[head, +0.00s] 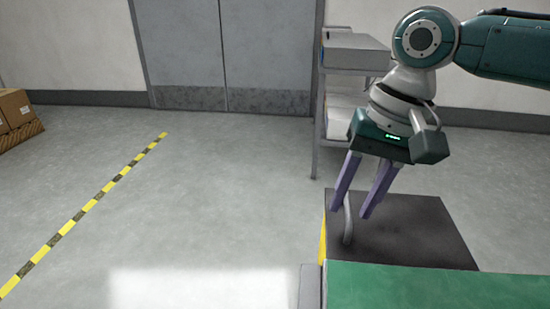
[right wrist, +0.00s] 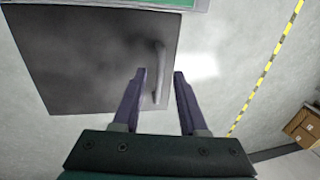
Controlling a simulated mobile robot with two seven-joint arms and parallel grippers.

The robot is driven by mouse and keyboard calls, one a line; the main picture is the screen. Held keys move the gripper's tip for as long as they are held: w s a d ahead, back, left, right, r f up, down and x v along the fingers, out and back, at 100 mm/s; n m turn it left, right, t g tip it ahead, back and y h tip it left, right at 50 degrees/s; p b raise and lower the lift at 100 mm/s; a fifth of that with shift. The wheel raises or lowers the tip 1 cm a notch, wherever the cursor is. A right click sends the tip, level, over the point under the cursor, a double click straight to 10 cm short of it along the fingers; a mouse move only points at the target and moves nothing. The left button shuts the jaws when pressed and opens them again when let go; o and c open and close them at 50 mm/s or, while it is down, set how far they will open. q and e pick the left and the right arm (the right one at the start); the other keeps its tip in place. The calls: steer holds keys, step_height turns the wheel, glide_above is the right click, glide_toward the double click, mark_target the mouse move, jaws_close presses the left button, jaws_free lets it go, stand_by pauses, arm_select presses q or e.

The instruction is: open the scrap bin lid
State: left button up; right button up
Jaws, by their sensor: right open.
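The scrap bin has a flat dark lid (head: 415,225), which lies level and looks closed. A yellow side of the bin (head: 323,238) shows at its left. A grey bar handle (head: 347,228) is on the lid near its left edge. My right gripper (head: 349,212) points down at the handle with its purple fingers open and empty. In the right wrist view the lid (right wrist: 85,60) fills the left, and the handle (right wrist: 158,60) appears between the fingertips (right wrist: 160,73). I cannot tell whether the fingers reach down around it. My left gripper is out of view.
A green-topped surface (head: 420,288) stands directly in front of the bin. A grey rack with boxes (head: 352,55) stands behind it. Cardboard boxes (head: 14,108) sit at the far left. A yellow-black floor stripe (head: 95,205) crosses the open floor left of the bin.

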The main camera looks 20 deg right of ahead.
steer(key=shift+c, duration=0.4)
jaws_close()
stand_by(0.9)
